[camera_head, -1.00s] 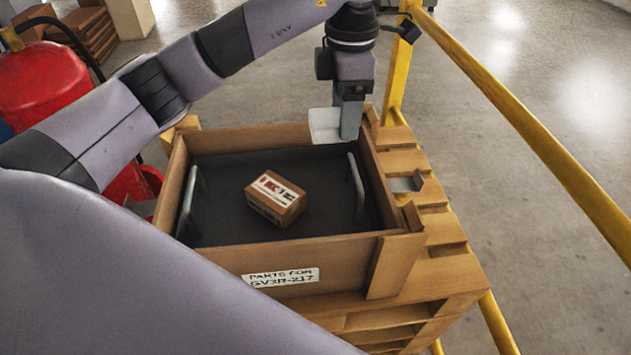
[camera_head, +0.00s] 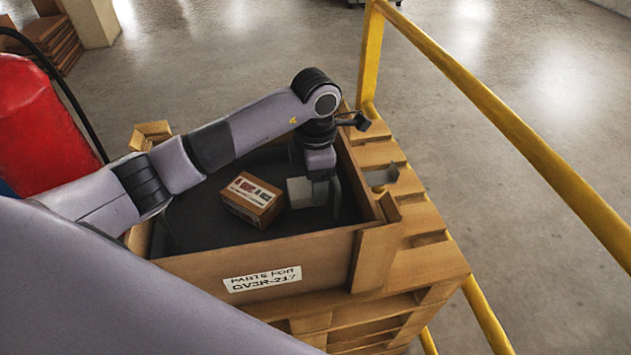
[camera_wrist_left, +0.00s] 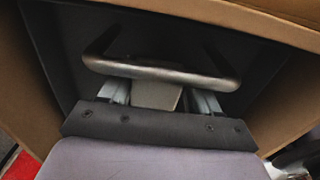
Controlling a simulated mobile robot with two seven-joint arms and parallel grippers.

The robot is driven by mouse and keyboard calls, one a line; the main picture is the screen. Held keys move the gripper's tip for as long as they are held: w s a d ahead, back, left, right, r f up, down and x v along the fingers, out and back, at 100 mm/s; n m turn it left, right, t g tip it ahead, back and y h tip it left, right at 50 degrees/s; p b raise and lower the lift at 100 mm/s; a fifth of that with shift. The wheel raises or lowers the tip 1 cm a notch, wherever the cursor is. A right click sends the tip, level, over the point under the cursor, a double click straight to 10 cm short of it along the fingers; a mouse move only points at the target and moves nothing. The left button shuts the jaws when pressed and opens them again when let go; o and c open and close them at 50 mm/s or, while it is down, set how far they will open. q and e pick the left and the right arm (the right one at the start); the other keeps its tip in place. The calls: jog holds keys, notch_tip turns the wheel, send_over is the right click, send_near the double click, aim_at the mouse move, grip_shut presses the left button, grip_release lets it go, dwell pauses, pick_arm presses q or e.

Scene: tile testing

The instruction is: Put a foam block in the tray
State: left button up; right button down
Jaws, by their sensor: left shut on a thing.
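The foam block (camera_head: 300,192) is pale grey and is in my left gripper (camera_head: 319,196). The left gripper is shut on it, low inside the wooden crate, over the right part of the dark tray (camera_head: 195,226). In the left wrist view the block (camera_wrist_left: 157,95) shows between the two fingers (camera_wrist_left: 160,98), close to a metal tray handle (camera_wrist_left: 160,68). I cannot tell whether the block touches the tray floor. My forearm hides the tray's far left part. My right gripper is not in view.
A brown carton (camera_head: 252,199) with a label lies in the tray, just left of the block. The wooden crate (camera_head: 255,270) walls surround the tray, on a pallet (camera_head: 430,245). A yellow rail (camera_head: 500,120) runs at the right. A red extinguisher (camera_head: 38,125) stands at the left.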

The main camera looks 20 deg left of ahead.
pick_arm(q)
jog(key=shift+f, duration=0.5)
jog(key=shift+f, duration=0.2)
jog(key=o, duration=1)
jog(key=shift+r, duration=0.1)
jog(key=shift+r, duration=0.1)
notch_tip(320, 180, up, 12)
jog(key=shift+r+b, duration=0.1)
jog(key=shift+b, duration=0.3)
